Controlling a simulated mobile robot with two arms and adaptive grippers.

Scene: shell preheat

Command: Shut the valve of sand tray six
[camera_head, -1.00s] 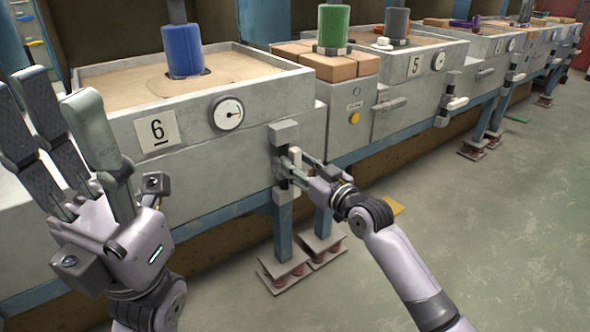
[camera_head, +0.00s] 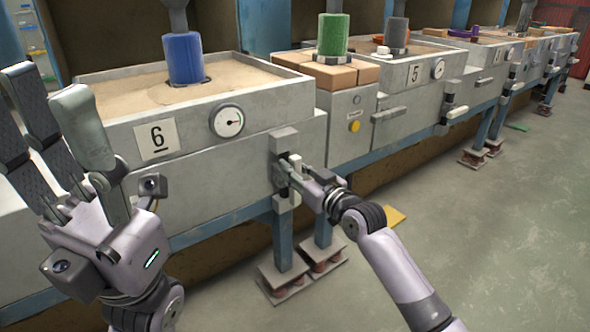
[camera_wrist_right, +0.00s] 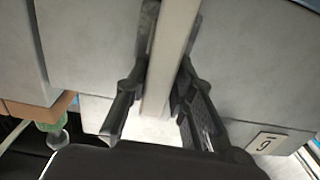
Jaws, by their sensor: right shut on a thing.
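Sand tray six (camera_head: 205,195) is the grey tray in front, with a number 6 plate (camera_head: 157,138) and a round gauge. Its valve sits at the right end of the front wall, under a grey block (camera_head: 284,139). My right gripper (camera_head: 287,170) is at this valve and partly hides it. In the right wrist view, the two dark fingers (camera_wrist_right: 166,85) are shut on a pale bar, the valve handle (camera_wrist_right: 168,50). The handle's exact angle is hard to tell. My left gripper (camera_head: 45,135) is raised at the left, fingers spread, empty.
A blue cylinder (camera_head: 184,58) stands over the sand of tray six. Tray five (camera_head: 408,103), with its own pale valve handle (camera_head: 457,112), is further right. Tray legs stand below the right gripper. The floor on the right is open, with a yellow piece (camera_head: 394,216).

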